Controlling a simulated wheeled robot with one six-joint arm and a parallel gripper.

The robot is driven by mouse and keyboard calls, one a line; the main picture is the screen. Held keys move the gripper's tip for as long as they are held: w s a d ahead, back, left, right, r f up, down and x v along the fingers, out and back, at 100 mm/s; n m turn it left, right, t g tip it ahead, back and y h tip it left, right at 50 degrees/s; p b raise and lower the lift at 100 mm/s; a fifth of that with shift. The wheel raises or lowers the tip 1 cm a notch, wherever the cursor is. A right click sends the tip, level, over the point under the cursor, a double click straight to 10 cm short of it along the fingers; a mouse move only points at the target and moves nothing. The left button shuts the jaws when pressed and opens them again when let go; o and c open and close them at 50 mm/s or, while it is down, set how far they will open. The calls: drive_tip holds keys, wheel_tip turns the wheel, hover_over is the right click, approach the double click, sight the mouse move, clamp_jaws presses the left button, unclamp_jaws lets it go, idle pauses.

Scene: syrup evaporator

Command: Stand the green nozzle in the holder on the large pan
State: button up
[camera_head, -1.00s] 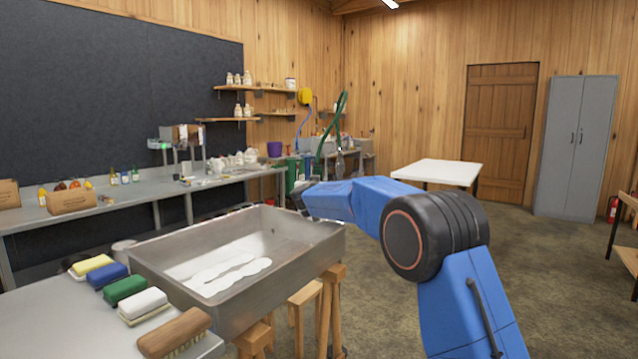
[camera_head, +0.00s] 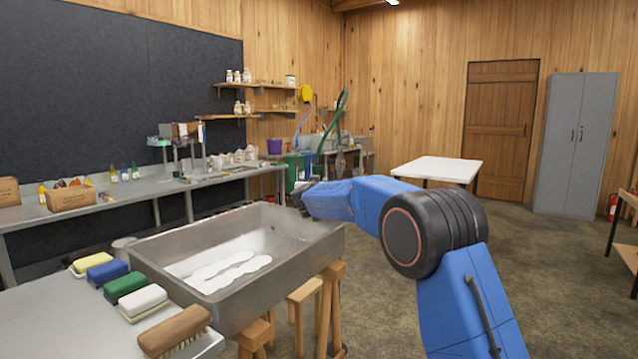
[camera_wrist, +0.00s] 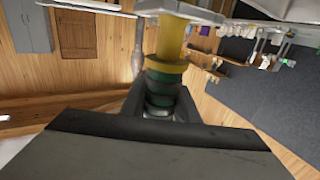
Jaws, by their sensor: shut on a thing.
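My gripper (camera_wrist: 161,103) is shut on the green nozzle (camera_wrist: 162,82), whose dark green ringed body shows between the fingers in the wrist view. A yellow collar and stem (camera_wrist: 172,42) extend beyond it, towards a pale plate at the top edge. I cannot tell whether the yellow part touches that plate. In the head view my gripper (camera_head: 299,200) is small and dark at the back right of the large pan (camera_head: 225,310), and the nozzle cannot be made out. The pan is a grey metal box with white patches on its floor. I cannot make out the holder.
A bench at the front left carries several brushes, among them a wooden one (camera_head: 174,330). Wooden stools (camera_head: 305,292) stand right of the pan. A long bench (camera_head: 100,208) runs along the back wall. A white table (camera_head: 437,169) stands behind my arm.

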drive_tip(key=shift+f, duration=1.15)
idle(0.6)
idle(0.3)
drive_tip(key=o, duration=1.2)
